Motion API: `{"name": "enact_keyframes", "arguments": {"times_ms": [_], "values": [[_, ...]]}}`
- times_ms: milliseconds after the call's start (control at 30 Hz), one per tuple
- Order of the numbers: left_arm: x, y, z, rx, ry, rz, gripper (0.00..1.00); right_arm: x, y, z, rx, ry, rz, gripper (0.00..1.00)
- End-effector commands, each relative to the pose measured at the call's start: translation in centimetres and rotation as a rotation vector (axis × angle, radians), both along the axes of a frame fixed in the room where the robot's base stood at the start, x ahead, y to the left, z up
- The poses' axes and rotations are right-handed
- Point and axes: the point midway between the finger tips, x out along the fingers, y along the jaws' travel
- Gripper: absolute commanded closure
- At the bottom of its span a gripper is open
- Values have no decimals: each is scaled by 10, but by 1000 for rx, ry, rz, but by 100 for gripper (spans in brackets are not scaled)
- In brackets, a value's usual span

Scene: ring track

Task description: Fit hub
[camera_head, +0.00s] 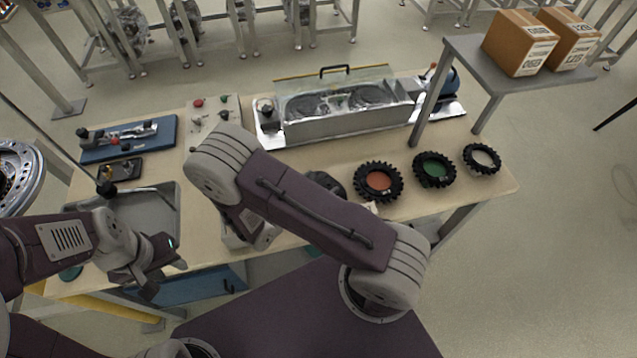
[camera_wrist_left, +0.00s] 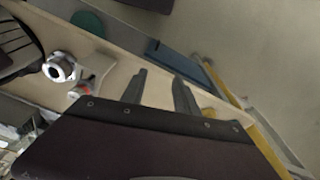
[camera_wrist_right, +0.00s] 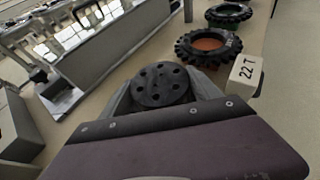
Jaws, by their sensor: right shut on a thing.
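In the right wrist view my right gripper (camera_wrist_right: 170,95) is shut on a black round hub (camera_wrist_right: 160,84) with a ring of holes in its face. In the head view my forearm hides most of this gripper; a dark rounded part behind it looks like the hub (camera_head: 328,183). Black toothed rings lie on the bench: one with an orange centre (camera_head: 378,181), one with a green centre (camera_head: 434,169) and one with a pale centre (camera_head: 481,158). My left gripper (camera_head: 165,272) is open and empty by the bench's front left; its spread fingers show in the left wrist view (camera_wrist_left: 160,88).
A "22 T" label block (camera_wrist_right: 244,74) stands beside the orange-centred ring. A metal machine with a clear cover (camera_head: 345,110) stands at the back. A grey tray (camera_head: 150,207) and blue board (camera_head: 130,139) are at left. A raised shelf with cartons (camera_head: 520,44) stands at right.

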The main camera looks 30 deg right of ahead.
Motion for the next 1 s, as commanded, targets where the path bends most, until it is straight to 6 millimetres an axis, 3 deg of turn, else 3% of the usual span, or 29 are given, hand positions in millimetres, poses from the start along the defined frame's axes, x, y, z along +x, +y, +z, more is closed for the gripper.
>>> {"name": "enact_keyframes", "arguments": {"times_ms": [33,200,1000], "values": [[0,0,-10,0,0,0,64,0,0,-10,-2,-1,0,100],[0,0,-17,0,0,0,64,0,0,-19,-1,-2,1,100],[0,0,-16,0,0,0,64,0,0,-18,-1,-2,0,100]]}}
